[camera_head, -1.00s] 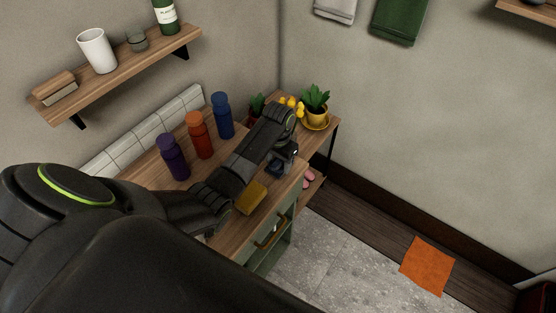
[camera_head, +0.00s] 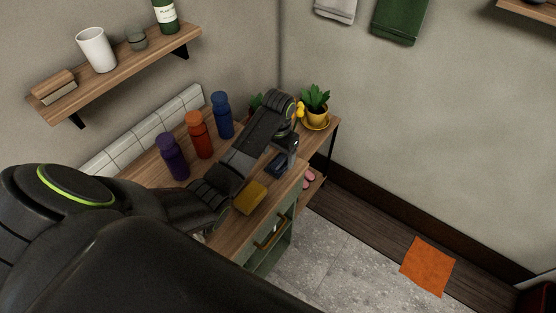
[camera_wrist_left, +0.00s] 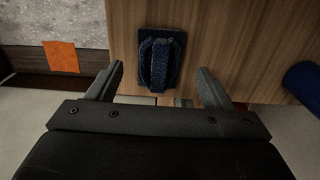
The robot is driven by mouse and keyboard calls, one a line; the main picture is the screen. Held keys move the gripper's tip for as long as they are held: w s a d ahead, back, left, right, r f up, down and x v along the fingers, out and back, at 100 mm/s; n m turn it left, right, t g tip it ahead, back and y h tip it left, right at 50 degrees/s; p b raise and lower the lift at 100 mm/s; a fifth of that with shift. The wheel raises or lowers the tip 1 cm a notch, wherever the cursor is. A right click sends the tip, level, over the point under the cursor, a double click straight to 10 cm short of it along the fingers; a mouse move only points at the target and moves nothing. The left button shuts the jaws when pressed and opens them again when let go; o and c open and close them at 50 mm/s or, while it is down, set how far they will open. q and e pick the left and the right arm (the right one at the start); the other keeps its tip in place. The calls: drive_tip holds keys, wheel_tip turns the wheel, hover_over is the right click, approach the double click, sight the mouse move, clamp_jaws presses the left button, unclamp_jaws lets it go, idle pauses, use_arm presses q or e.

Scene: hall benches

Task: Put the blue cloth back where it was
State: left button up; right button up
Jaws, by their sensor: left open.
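A dark blue folded piece (camera_head: 277,166), which looks like the blue cloth, lies on the wooden bench top (camera_head: 228,232) near its right end. In the left wrist view the blue cloth (camera_wrist_left: 159,66) is a flat dark pad with a raised loop or fold on top. My left gripper (camera_head: 288,147) is open and empty, just beyond and above the cloth in the head view. In the left wrist view its two fingers (camera_wrist_left: 160,78) stand apart, one to each side of the cloth, with clear gaps. My right gripper is not in view.
A yellow block (camera_head: 250,197) lies nearer on the bench. Purple (camera_head: 174,157), orange (camera_head: 199,135) and blue (camera_head: 222,115) bottles line the back. A potted plant (camera_head: 316,103) stands on the far table. An orange cloth (camera_head: 428,266) lies on the floor. Green and grey towels hang on the wall.

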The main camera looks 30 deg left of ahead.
sight(278, 161)
use_arm(q)
wheel_tip(278, 161, up, 9)
drive_tip(key=p, duration=0.2)
drive_tip(key=shift+f, duration=0.2)
drive_tip(key=shift+f, duration=0.1)
idle(0.3)
